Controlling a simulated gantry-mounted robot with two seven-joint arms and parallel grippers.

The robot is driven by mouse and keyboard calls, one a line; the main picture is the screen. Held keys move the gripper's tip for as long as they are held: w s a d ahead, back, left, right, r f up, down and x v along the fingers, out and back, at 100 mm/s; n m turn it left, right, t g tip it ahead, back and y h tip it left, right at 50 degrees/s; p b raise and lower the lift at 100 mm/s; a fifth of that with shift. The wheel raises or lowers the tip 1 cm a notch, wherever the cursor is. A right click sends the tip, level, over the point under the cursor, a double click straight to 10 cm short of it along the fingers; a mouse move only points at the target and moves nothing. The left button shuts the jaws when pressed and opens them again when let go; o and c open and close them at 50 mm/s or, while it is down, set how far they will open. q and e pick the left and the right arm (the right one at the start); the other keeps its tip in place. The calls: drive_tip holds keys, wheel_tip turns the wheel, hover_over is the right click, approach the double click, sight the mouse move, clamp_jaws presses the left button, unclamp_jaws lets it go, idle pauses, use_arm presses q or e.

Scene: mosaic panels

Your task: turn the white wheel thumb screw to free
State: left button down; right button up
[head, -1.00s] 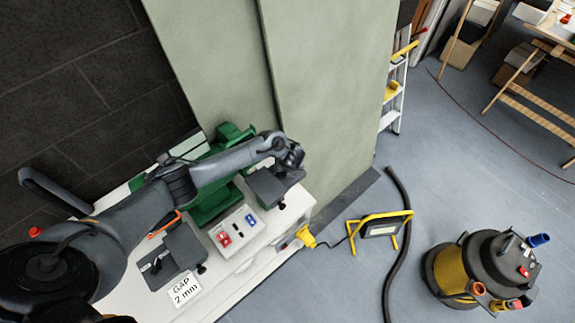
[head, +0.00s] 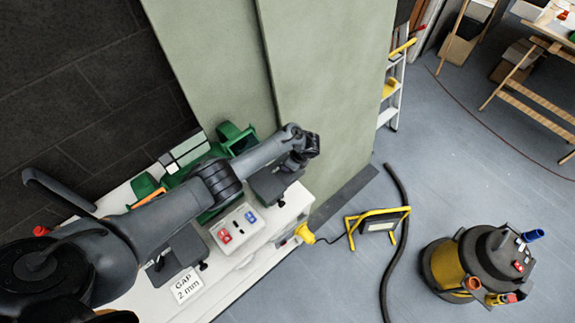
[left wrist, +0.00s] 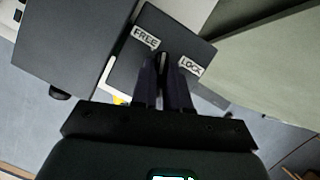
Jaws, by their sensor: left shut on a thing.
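A dark plate (left wrist: 132,72) labelled FREE (left wrist: 146,38) and LOCK (left wrist: 190,67) lies under my left gripper in the left wrist view. My left gripper (left wrist: 164,60) is shut on the thumb screw between the two labels. The fingers hide most of the screw; only a small pale bit (left wrist: 163,59) shows between the tips, so its wheel shape and turn cannot be made out. In the head view the left gripper (head: 305,152) is over a dark grey block (head: 268,187) at the bench's right end. My right gripper is not in view.
A white bench (head: 235,277) carries a panel with red and blue switches (head: 238,228), a second dark block (head: 172,262), a GAP 2 mm card (head: 187,288) and green machinery (head: 232,138). A pale green wall panel (head: 330,90) stands close behind the gripper.

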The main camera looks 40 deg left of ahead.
use_arm(q)
drive_tip(key=n, duration=0.2)
drive_tip(key=n+g+b, duration=0.1)
drive_tip(key=shift+f+n, duration=0.35)
drive_tip(key=shift+n, duration=0.05)
drive_tip(key=shift+n+g+h+b, duration=0.3)
drive_tip(key=shift+n+h+b, duration=0.1)
drive_tip(key=shift+n+b, duration=0.1)
drive_tip(key=shift+a, duration=0.1)
drive_tip(key=c, duration=1.1)
unclamp_jaws()
drive_tip(key=shift+r, duration=0.1)
drive_tip(key=shift+p+v, duration=1.55)
drive_tip(key=shift+v, duration=3.9)
